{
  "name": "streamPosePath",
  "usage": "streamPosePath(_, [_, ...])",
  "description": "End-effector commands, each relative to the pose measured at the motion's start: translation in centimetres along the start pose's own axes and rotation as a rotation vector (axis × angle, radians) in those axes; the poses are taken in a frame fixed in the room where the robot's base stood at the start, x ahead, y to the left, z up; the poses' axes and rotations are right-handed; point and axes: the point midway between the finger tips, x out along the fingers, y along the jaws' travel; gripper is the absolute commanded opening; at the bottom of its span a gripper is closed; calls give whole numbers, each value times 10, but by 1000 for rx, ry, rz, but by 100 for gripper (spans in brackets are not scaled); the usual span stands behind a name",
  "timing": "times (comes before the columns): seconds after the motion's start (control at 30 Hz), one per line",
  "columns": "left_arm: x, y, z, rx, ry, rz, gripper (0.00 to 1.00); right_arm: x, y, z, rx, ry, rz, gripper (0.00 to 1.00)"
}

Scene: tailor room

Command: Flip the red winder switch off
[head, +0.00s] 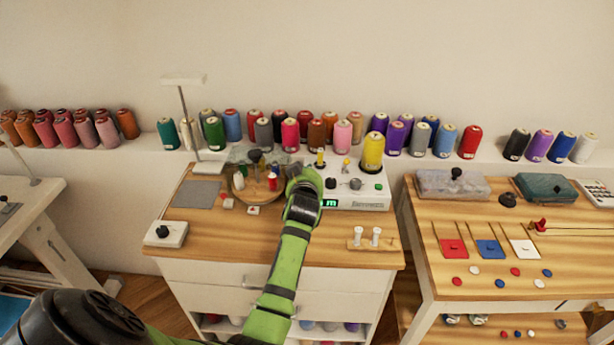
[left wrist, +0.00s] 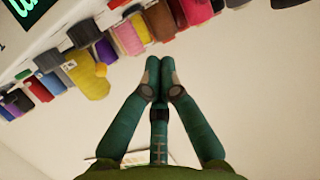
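The winder (head: 357,200) is a white box on the middle wooden table, with a green-lit display (head: 330,203), black knobs and a yellow spool (head: 372,151) on top. I cannot pick out its red switch for certain; my arm covers the winder's left part. A small white piece with a red mark (head: 253,210) lies on the table left of my arm. My left arm reaches up to the winder's left side, hiding its fingertips in the head view. In the left wrist view my left gripper (left wrist: 160,78) has its teal fingertips together, with nothing visible between them. My right gripper is not in view.
A round wooden tray (head: 257,197) with small spools stands close left of my arm. A white box with a black knob (head: 166,233) sits at the table's left front. A wooden stand with two white spools (head: 370,244) is at the front right. Thread cones line the wall ledge.

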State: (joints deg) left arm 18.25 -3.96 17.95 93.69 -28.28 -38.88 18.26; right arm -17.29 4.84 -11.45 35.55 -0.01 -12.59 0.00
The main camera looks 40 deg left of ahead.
Motion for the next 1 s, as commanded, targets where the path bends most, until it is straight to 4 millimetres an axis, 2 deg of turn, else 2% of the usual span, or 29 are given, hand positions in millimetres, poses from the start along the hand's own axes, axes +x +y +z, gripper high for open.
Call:
streamPosePath(0.2, [-40,0,-2,-2,3,2,0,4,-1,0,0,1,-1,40])
streamPosePath(0.4, [-62,0,-5,-1,4,1,0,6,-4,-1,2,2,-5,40])
streamPosePath(0.57, [-68,0,-5,-1,2,1,0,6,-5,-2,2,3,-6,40])
streamPosePath(1.0, [-68,0,-6,0,3,1,0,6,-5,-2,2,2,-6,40])
